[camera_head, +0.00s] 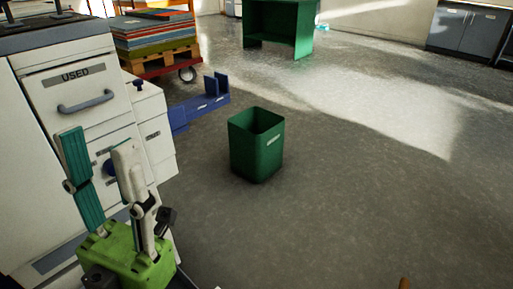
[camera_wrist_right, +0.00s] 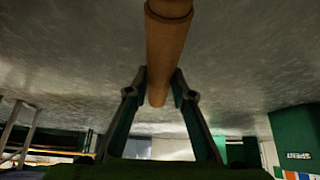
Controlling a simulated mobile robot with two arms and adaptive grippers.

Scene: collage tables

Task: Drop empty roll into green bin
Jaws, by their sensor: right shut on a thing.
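The green bin (camera_head: 256,148) stands upright on the floor near the middle of the head view, with its open top showing and a small pale label on its side. The brown empty roll (camera_wrist_right: 166,48) is held between the fingers of my right gripper (camera_wrist_right: 160,88) in the right wrist view. A small brown tip (camera_head: 404,284), perhaps of the roll, shows at the bottom edge of the head view; my right gripper is hidden there. My left gripper (camera_head: 98,150) is open and empty at the lower left, in front of the white cabinet and apart from the bin.
A white drawer cabinet (camera_head: 75,90) marked USED stands at the left. Blue holders (camera_head: 205,103) lie behind it. A loaded cart (camera_head: 155,40) and a green table (camera_head: 279,25) stand farther back. The floor (camera_head: 350,170) right of the bin is clear.

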